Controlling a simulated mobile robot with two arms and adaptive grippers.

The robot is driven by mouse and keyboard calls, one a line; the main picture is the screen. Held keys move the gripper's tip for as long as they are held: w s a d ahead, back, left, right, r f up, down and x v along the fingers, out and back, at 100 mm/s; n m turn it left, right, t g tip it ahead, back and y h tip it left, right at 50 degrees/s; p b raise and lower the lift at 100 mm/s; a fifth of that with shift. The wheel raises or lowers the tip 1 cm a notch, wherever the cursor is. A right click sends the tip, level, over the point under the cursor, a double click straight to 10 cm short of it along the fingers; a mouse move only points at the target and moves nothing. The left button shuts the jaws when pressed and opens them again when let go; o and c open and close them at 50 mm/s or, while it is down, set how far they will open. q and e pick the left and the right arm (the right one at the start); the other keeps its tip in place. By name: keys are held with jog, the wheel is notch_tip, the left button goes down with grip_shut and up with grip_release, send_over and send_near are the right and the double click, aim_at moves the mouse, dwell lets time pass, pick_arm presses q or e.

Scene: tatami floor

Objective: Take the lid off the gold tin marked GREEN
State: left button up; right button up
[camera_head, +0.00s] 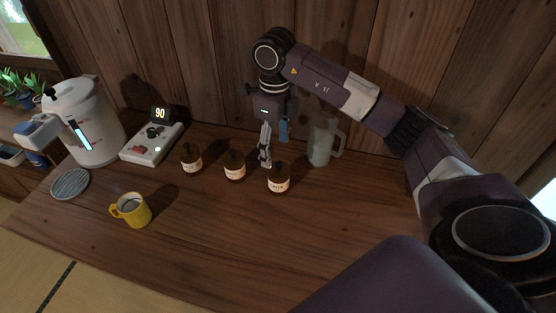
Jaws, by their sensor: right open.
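Three small dark gold tins with pale labels and dark knobbed lids stand in a slanting row on the wooden counter: a left tin (191,162), a middle tin (235,168) and a right tin (278,182). The right tin's label seems to read GREEN, but the print is too small to be sure. All three appear to have their lids on. My right gripper (265,163) points down, open and empty, just behind the gap between the middle and right tins. It appears apart from both. My left gripper is out of view.
A frosted jug (320,147) stands right of my right gripper. A white water boiler (90,125), a white scale-like device (151,146) reading 90, a round grey coaster (70,184) and a yellow mug (133,211) are at left. The front middle of the counter (230,235) is clear.

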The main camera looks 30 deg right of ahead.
aim_at(276, 162)
jog(key=shift+s+f+p, duration=0.2)
jog(key=shift+f+p, duration=0.15)
jog(key=shift+f, duration=0.5)
jog(key=f, duration=0.1)
jog(key=f+p, duration=0.1)
jog(key=f, duration=0.1)
jog(key=shift+w+d+f, duration=0.2)
jog(key=shift+w+f, duration=0.05)
jog(key=shift+f, duration=0.1)
jog(key=shift+f+p, duration=0.3)
jog(key=shift+f, duration=0.2)
jog(key=c, duration=1)
jog(key=shift+r, duration=0.1)
jog(key=shift+c, duration=0.3)
